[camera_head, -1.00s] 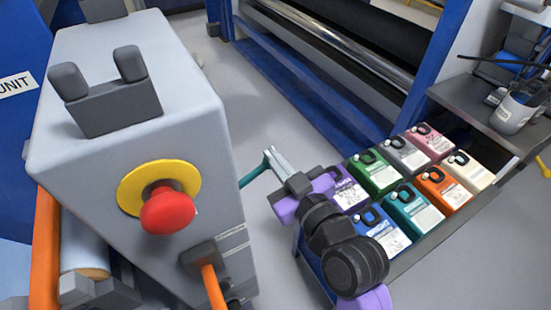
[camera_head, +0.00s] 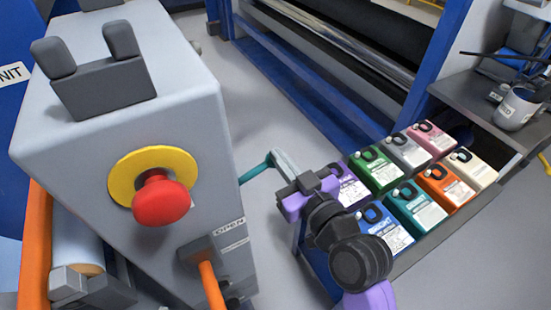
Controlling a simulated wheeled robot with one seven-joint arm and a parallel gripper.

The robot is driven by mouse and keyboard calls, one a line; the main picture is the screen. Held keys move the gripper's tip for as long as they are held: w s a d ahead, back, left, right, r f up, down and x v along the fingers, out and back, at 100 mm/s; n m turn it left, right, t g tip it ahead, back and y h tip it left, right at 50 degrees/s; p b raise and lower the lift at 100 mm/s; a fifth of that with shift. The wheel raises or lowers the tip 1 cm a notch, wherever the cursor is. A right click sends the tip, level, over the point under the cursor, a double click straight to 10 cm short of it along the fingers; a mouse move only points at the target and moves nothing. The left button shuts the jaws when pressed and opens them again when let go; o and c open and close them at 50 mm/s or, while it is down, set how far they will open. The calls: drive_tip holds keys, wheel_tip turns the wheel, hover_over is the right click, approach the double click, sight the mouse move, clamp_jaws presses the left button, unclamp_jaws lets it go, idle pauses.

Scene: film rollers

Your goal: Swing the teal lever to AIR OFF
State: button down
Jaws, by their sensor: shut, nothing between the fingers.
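The teal lever (camera_head: 255,171) sticks out to the right from the far side of the grey machine housing (camera_head: 190,110). Its root is hidden behind the housing. My gripper (camera_head: 276,156) is shut, with its fingertips at the lever's outer end. I cannot tell whether they touch it. My purple and black arm comes up from the lower right. No AIR OFF label can be read here.
A red stop button (camera_head: 161,200) on a yellow ring and an orange lever (camera_head: 211,285) near an OPEN label are on the housing's near face. Several coloured jugs (camera_head: 415,209) stand right of my arm. Blue-framed rollers (camera_head: 330,45) lie behind.

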wheel_tip(320, 180, down, 10)
drive_tip(key=d+m+b, duration=0.1)
drive_tip(key=m+b, duration=0.5)
drive_tip(key=b, duration=0.1)
drive_tip(key=shift+w+m, duration=0.4)
